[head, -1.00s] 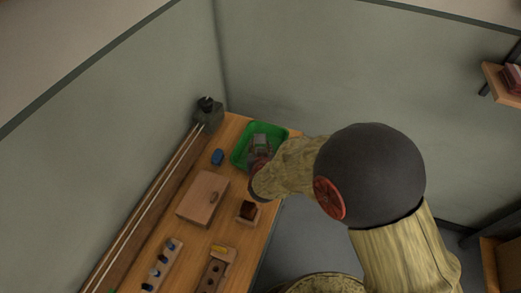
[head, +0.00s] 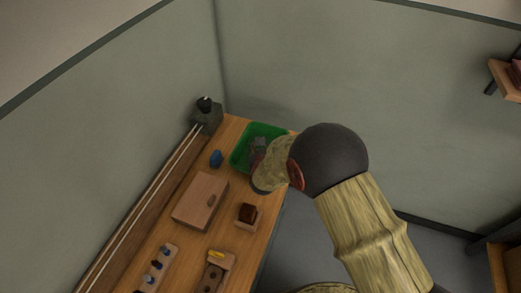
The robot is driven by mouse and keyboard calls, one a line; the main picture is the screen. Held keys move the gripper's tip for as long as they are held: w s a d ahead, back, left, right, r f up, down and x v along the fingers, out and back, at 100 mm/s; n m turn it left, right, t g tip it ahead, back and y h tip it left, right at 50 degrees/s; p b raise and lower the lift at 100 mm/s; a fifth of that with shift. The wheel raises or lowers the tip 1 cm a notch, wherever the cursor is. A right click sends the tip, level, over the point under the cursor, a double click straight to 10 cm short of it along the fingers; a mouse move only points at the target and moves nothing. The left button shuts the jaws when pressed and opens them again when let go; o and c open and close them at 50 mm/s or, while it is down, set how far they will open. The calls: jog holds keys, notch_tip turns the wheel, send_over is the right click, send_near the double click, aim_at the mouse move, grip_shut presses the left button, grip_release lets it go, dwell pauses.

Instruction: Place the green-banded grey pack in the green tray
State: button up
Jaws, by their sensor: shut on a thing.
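The green tray (head: 240,160) stands at the far end of the wooden bench, near the wall corner. My gripper (head: 257,147) is over the tray and points into it, small and partly hidden behind my own wrist and arm. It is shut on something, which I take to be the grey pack. The pack itself cannot be made out clearly between the fingers, and its green band does not show. I cannot tell whether it touches the tray floor.
A blue item (head: 216,158) lies left of the tray. A wooden box (head: 200,200) and a small block holder with a dark red piece (head: 248,214) are nearer. Closer still are a rack with blue pegs (head: 157,266) and a holed wooden block (head: 214,274). A dark grey device (head: 207,114) stands at the back corner.

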jog(key=o, duration=1.2)
jog(key=shift+s+r, duration=0.15)
jog(key=shift+r, duration=0.05)
jog(key=p+v, duration=0.3)
jog(key=v, duration=0.7)
jog(key=shift+s+r, duration=0.4)
jog(key=shift+s, duration=0.4)
